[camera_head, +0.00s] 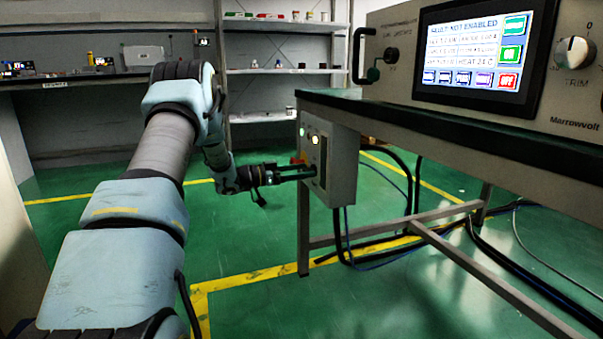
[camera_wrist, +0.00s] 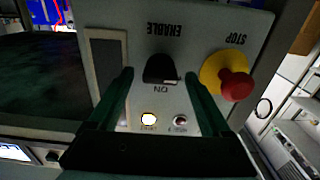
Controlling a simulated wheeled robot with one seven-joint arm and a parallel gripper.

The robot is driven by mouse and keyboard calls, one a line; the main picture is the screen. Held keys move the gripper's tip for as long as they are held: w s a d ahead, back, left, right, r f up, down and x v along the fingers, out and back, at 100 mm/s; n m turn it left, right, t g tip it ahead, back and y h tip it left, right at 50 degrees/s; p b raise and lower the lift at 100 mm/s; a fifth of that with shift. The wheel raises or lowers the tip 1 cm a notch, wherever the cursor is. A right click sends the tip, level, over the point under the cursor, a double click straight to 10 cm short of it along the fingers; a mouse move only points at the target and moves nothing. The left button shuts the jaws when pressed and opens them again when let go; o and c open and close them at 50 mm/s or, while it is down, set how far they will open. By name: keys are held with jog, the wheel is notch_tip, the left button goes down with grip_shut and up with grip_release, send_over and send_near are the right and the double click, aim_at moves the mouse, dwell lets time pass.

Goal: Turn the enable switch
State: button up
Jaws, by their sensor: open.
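The enable switch (camera_wrist: 160,68) is a black knob on a grey control panel (camera_wrist: 205,22), under the upside-down word ENABLE in the wrist view. An ON label sits just below it. My gripper (camera_wrist: 159,76) is open, with one finger on either side of the knob. I cannot tell whether the fingers touch it. In the head view my gripper (camera_head: 304,172) reaches the face of the grey control box (camera_head: 343,165) under the bench. There the knob is hidden by the gripper and the viewing angle. The screen (camera_head: 475,55) reads "FAULT: NOT ENABLED".
A red stop button (camera_wrist: 236,85) on a yellow base stands close right of the fingers in the wrist view. A lit lamp (camera_wrist: 148,119) and a dark reddish lamp (camera_wrist: 180,121) sit between the fingers. Bench legs (camera_head: 303,235) and floor cables (camera_head: 375,257) are below.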

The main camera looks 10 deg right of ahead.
jog(key=shift+c, duration=0.2)
grip_shut()
dwell(0.3)
